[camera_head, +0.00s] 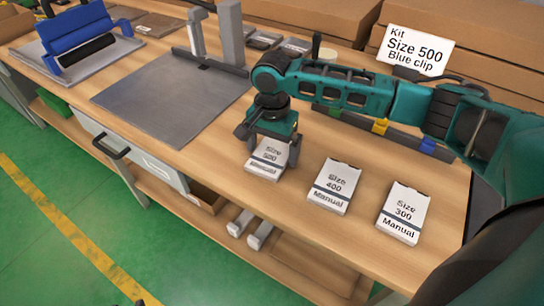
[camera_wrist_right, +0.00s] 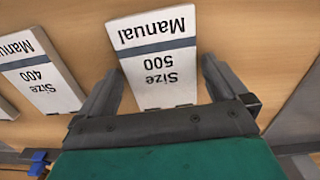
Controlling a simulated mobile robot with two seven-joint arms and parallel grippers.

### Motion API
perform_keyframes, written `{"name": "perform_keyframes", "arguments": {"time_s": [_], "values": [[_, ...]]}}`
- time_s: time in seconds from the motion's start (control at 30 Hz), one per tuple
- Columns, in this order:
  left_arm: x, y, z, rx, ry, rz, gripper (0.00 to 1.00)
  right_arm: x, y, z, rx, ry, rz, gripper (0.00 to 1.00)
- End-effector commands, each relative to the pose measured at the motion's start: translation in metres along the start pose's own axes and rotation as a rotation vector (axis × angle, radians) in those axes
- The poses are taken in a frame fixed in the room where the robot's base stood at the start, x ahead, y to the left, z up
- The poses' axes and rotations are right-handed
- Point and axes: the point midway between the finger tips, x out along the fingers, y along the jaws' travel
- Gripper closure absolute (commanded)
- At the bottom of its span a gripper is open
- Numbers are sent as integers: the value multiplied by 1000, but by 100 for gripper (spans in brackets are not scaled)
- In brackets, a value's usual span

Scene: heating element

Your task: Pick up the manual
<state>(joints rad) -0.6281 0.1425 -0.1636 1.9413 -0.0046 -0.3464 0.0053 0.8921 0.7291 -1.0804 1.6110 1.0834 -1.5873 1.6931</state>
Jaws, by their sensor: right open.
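The Size 500 manual (camera_head: 266,158) is a small white booklet with a dark stripe, lying flat on the wooden table. It also shows in the right wrist view (camera_wrist_right: 160,65), between the two fingers. My right gripper (camera_head: 268,158) is open, pointing down over this manual with a finger on either side. I cannot tell if the fingers touch it. The Size 400 manual (camera_head: 335,187) and the Size 300 manual (camera_head: 403,213) lie to its right. A sign (camera_head: 415,50) reads "Kit Size 500 Blue clip". My left gripper is not in view.
A grey metal plate (camera_head: 165,105) with an upright fixture (camera_head: 231,35) lies left of my right gripper. A blue holder (camera_head: 78,38) stands at the far left. Colored clips (camera_head: 380,126) lie behind my right arm. Cardboard boxes (camera_head: 320,18) line the back.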

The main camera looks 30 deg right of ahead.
Motion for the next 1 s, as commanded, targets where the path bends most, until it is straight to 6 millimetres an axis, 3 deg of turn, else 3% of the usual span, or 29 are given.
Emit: {"name": "perform_keyframes", "arguments": {"time_s": [0.27,0.77,1.0], "values": [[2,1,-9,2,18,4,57,3,0,0,-1,1,0,0],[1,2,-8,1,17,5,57,3,0,0,-1,0,0,48],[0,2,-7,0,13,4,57,1,0,0,-1,1,-1,48]]}}
